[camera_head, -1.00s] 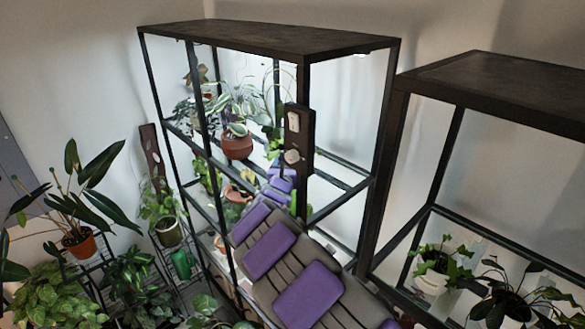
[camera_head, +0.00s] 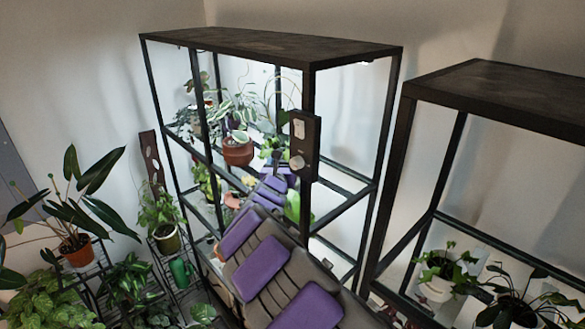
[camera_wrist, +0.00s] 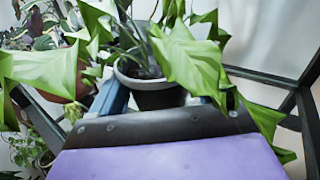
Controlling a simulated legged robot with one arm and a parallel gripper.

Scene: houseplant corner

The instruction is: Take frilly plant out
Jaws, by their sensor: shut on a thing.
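The plant with bright green, wavy-edged leaves (camera_wrist: 190,62) stands in a dark grey pot (camera_wrist: 155,95) in the wrist view. My gripper (camera_wrist: 155,88) is shut on this pot, one bluish finger on each side. The leaves spread over the fingers and hide parts of them. The plant looks upright. In the head view my gripper (camera_head: 277,165) is inside the black shelf unit, past the purple-padded arm, with green leaves (camera_head: 272,148) just beyond it. The fingers and pot are too small to make out there.
The black shelf frame (camera_head: 312,160) has posts and rails close around my arm. A terracotta pot (camera_head: 238,152) with a plant stands to the left on the shelf. A second black unit (camera_head: 400,160) is at right. Several potted plants (camera_head: 75,250) stand at left.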

